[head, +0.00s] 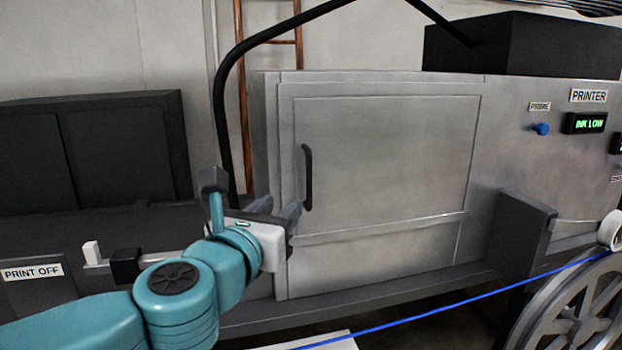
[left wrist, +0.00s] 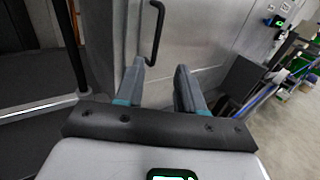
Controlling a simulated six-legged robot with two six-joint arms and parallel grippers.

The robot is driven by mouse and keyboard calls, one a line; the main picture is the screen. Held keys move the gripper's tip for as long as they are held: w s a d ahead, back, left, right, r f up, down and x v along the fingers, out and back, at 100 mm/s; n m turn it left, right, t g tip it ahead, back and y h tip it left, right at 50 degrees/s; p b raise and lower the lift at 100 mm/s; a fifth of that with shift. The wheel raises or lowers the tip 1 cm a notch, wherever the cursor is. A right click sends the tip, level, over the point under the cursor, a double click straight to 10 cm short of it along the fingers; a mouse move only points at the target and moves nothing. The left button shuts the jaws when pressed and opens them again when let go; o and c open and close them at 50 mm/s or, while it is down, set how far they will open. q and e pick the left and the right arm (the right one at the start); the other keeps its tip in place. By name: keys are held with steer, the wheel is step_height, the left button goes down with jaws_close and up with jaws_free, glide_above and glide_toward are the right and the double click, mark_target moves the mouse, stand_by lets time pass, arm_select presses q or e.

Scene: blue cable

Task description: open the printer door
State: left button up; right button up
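The printer door (head: 390,160) is a flat grey metal panel on the printer's front, and it looks closed. Its black vertical handle (head: 307,178) is near the door's left edge. My left gripper (head: 279,207) is just left of and a little below the handle, apart from it in the picture. In the left wrist view the two fingers (left wrist: 158,82) are spread with nothing between them. The handle (left wrist: 155,32) stands beyond the fingertips there, above the left finger. My right gripper is in neither view.
A black curved tube (head: 220,100) rises left of the door. A blue cable (head: 450,308) runs across the lower front to a grey wheel (head: 575,310) at right. A dark panel (head: 522,235) juts out right of the door. A lever (head: 110,260) is left of my gripper.

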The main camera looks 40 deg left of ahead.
mark_target(308, 178)
arm_select(q)
steer(key=x, duration=0.8)
steer(key=p+x, duration=0.1)
steer(key=x, duration=0.4)
steer(key=shift+s+a, duration=0.1)
steer(key=shift+a, duration=0.2)
steer(key=shift+w+f, duration=0.1)
steer(key=shift+w, duration=0.15)
steer(key=shift+w+d, duration=0.1)
steer(key=shift+w, duration=0.1)
steer(key=shift+s, duration=0.15)
steer(key=c, duration=0.4)
jaws_close()
